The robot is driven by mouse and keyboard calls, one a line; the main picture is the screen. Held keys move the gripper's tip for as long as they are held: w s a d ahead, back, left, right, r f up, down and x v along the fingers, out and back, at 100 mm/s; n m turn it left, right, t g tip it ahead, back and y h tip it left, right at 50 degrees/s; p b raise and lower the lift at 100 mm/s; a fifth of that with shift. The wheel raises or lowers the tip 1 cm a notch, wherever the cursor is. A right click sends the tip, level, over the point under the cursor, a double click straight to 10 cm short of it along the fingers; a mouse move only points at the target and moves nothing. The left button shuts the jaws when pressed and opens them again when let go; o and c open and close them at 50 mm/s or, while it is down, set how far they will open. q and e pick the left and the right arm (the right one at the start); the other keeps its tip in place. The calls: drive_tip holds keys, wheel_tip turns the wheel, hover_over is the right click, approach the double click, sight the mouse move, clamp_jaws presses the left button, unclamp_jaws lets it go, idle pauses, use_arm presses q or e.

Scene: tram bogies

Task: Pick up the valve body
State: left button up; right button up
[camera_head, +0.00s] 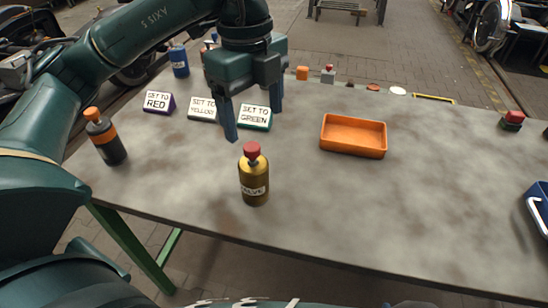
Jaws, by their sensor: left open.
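A brass-coloured cylinder (254,182) with a red knob on top stands upright near the front edge of the table. Its white label is too small to read surely, so I cannot be certain it is the valve body. My left gripper (254,122) is open and empty, pointing down above the table. It appears behind and above the cylinder, apart from it, in front of the sign cards. Small blocks, one grey with a red top (328,75), stand along the back edge. My right gripper is out of view.
An orange tray (353,118) stands empty right of the gripper. Sign cards for red (157,103), yellow (202,108) and green (256,124) stand behind. A dark bottle with an orange band (108,148) is at left, a blue box (538,200) at right. The right middle is clear.

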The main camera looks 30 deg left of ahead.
sight(250, 147)
use_arm(q)
drive_tip(key=shift+n+y, duration=0.3)
drive_tip(key=f, duration=0.2)
drive_tip(key=f+b, duration=0.1)
drive_tip(key=f, duration=0.2)
drive_tip(key=a+f, duration=0.1)
drive_tip(key=f, duration=0.1)
drive_tip(key=shift+s+f, duration=0.15)
drive_tip(key=shift+f, duration=0.05)
drive_tip(key=shift+w+f, duration=0.2)
drive_tip(key=shift+f, duration=2.7)
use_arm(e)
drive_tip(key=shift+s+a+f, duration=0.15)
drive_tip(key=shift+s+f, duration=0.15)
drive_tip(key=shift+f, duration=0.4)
use_arm(q)
drive_tip(key=shift+c, duration=0.5)
drive_tip(key=c, duration=1)
